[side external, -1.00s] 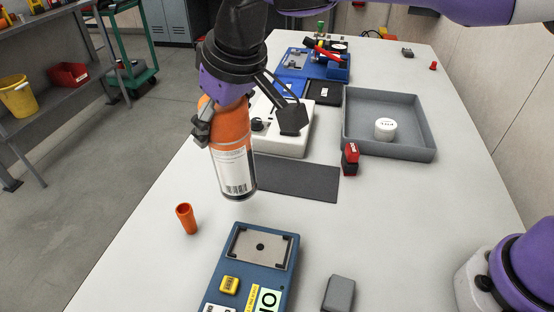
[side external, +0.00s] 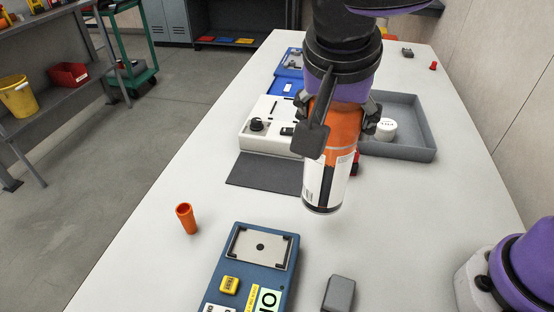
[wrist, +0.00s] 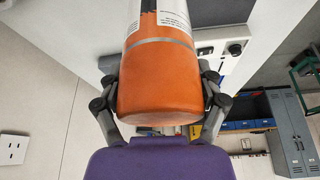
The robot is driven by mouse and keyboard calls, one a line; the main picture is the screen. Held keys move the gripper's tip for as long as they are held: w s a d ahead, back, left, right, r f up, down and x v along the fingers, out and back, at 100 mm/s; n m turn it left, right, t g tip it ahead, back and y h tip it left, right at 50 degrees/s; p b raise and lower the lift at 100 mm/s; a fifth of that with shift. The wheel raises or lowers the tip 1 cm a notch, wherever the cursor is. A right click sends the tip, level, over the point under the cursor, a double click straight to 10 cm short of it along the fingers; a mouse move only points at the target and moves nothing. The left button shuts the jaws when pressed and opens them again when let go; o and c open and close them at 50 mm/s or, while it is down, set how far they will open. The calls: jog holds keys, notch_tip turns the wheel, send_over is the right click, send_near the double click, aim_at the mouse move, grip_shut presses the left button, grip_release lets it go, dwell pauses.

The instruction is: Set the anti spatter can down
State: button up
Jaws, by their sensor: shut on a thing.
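The anti spatter can (side external: 328,182) is orange with a white label and barcode at its lower end. My gripper (side external: 338,112) is shut on its orange part and holds it nearly upright, seemingly above the white table (side external: 395,215). In the wrist view the can (wrist: 158,85) fills the middle, with a finger of my gripper (wrist: 158,95) on each side. The can hides part of the dark grey mat and most of a red object behind it.
A grey tray (side external: 425,152) with a white round item (side external: 386,130) lies behind right. A white device (side external: 262,125) and dark mat (side external: 255,175) lie left. An orange cup (side external: 186,218), blue fixture (side external: 262,275) and grey block (side external: 338,293) are nearer. The table's right side looks clear.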

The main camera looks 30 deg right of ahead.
aim_at(333, 167)
jog(key=f, duration=0.2)
jog(key=d+f, duration=0.1)
jog(key=shift+s+f+m, duration=0.15)
jog(key=shift+f+m, duration=0.25)
jog(key=shift+a+f, duration=0.1)
jog(key=shift+f, duration=2)
jog(key=o, duration=1.3)
jog(key=shift+f, duration=0.15)
